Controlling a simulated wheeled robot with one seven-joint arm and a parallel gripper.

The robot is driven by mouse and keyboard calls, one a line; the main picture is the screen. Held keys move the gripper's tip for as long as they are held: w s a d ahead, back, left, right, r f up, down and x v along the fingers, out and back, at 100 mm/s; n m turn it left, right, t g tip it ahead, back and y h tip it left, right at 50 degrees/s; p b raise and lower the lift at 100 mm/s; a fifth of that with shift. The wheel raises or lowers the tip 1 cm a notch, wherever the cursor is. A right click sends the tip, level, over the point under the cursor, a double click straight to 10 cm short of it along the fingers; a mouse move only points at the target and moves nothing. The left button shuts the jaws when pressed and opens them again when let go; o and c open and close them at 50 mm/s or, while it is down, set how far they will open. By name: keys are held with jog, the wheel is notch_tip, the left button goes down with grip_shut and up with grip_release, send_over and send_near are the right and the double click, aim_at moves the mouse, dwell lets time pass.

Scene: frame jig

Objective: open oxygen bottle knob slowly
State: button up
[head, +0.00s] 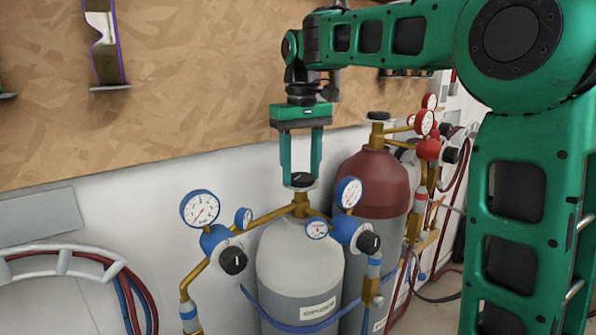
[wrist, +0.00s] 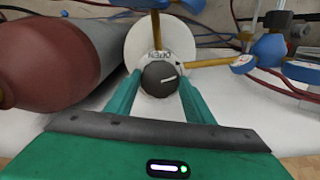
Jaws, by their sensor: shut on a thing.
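The oxygen bottle (head: 300,262) is a white and grey cylinder with a brass valve and blue-rimmed gauges, standing at the lower middle of the head view. Its black knob (head: 301,180) is on top of the valve; in the wrist view the knob (wrist: 160,79) has a white pointer line and a white disc behind it with lettering that seems to read "OPEN". My green gripper (head: 301,178) points straight down from above. Its fingers (wrist: 160,84) are on either side of the knob and shut on it.
A dark red bottle (head: 375,185) with red gauges stands just right and behind. Blue-rimmed gauges (head: 201,208) and regulators flank the valve closely. Coiled hoses (head: 75,262) hang at lower left. A wooden board (head: 200,85) covers the wall behind.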

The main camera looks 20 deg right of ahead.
jog(key=n, duration=0.7)
jog(key=shift+w+r, duration=0.1)
jog(key=shift+w, duration=0.05)
jog(key=n, duration=0.4)
jog(key=shift+d+r+n, duration=0.1)
jog(key=shift+n, duration=0.3)
jog(key=shift+w+n, duration=0.1)
jog(key=shift+n, duration=1.5)
jog(key=shift+d, duration=0.1)
jog(key=o, duration=0.9)
jog(key=shift+o, duration=0.9)
jog(key=shift+r, duration=0.15)
